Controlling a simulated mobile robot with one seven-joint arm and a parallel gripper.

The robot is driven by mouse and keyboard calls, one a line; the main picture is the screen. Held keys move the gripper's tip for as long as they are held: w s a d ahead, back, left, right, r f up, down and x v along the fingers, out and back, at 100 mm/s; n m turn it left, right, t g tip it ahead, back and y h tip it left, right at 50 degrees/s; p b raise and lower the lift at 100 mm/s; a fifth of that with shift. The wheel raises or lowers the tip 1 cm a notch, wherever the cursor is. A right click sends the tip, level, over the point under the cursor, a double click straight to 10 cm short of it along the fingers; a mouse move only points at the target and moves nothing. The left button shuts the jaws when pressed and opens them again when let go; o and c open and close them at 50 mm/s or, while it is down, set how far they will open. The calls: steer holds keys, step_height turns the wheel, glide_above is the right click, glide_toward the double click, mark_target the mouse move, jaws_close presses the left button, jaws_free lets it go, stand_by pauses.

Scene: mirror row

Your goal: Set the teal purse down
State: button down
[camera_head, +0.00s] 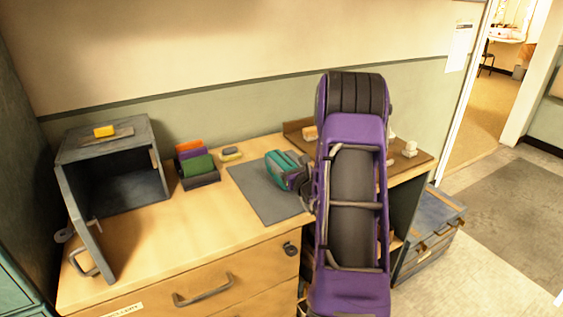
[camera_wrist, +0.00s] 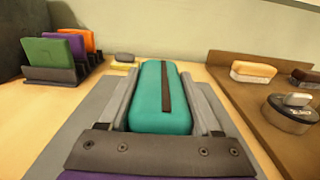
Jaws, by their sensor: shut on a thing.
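The teal purse (camera_head: 279,166) is a rounded block with a dark strip, and it sits between the jaws of my gripper (camera_head: 293,172). In the wrist view the purse (camera_wrist: 150,100) fills the space between the two grey fingers, and my gripper (camera_wrist: 162,88) is shut on it. The purse is over the grey mat (camera_head: 256,199) on the wooden desk. I cannot tell whether its underside touches the mat. In the wrist view the mat (camera_wrist: 75,135) shows mostly to the left of the fingers.
A dark rack (camera_head: 202,181) with orange, purple and green items stands left of the mat. A small yellow-and-grey block (camera_head: 231,154) lies behind it. An open grey box (camera_head: 130,185) is at the left. A brown board (camera_wrist: 255,115) with brushes and a tin (camera_wrist: 290,114) is at the right.

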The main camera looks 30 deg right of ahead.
steer(key=shift+f, duration=0.2)
steer(key=shift+c, duration=0.4)
jaws_free()
steer(key=shift+r, duration=0.15)
steer(key=shift+r, duration=0.25)
steer(key=s, duration=1.2)
steer(key=shift+a+f, duration=0.2)
steer(key=shift+a, duration=0.15)
